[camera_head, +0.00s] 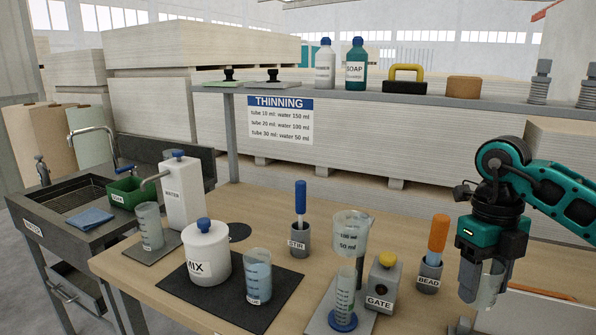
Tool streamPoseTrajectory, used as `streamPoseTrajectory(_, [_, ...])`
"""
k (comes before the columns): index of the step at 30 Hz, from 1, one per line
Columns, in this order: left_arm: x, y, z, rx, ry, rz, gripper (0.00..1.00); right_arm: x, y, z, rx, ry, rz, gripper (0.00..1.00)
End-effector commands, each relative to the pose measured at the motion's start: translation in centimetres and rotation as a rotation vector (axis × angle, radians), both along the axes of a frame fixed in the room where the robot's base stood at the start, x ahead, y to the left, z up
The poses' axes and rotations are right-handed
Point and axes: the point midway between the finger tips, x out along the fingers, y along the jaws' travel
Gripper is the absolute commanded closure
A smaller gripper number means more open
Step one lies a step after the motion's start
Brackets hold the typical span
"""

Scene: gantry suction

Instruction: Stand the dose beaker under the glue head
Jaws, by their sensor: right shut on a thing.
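My right gripper (483,274) points down at the right, above the bench, and is shut on a clear beaker (490,286). The beaker looks upright and roughly empty; the fingers partly hide it, and no label shows. I take it as the dose beaker, but cannot be sure. No part is labelled glue head; a clear graduated funnel (350,232) marked 50 and 100 ml stands left of the gripper. Below the funnel stands a graduated tube (344,295) with a blue foot, beside the GATE block (383,284). My left gripper is not in view.
The BEAD pot (429,274) with an orange handle stands between GATE and the gripper. A dark mat (215,309) holds the MIX jar (206,256) and a beaker of bluish liquid (258,276). The STIR pot (299,238) stands behind. A shelf (440,98) runs along the back.

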Motion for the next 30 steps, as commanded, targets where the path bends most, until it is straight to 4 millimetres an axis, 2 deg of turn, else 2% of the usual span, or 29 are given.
streamPoseTrajectory(3, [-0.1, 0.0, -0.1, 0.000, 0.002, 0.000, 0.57, -0.1, 1.2, -0.8, 0.000, -0.001, 0.271, 0.83])
streamPoseTrajectory(30, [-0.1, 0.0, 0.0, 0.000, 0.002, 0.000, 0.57, -2.3, 9.2, -6.0, 0.001, -0.002, 2.308, 0.83])
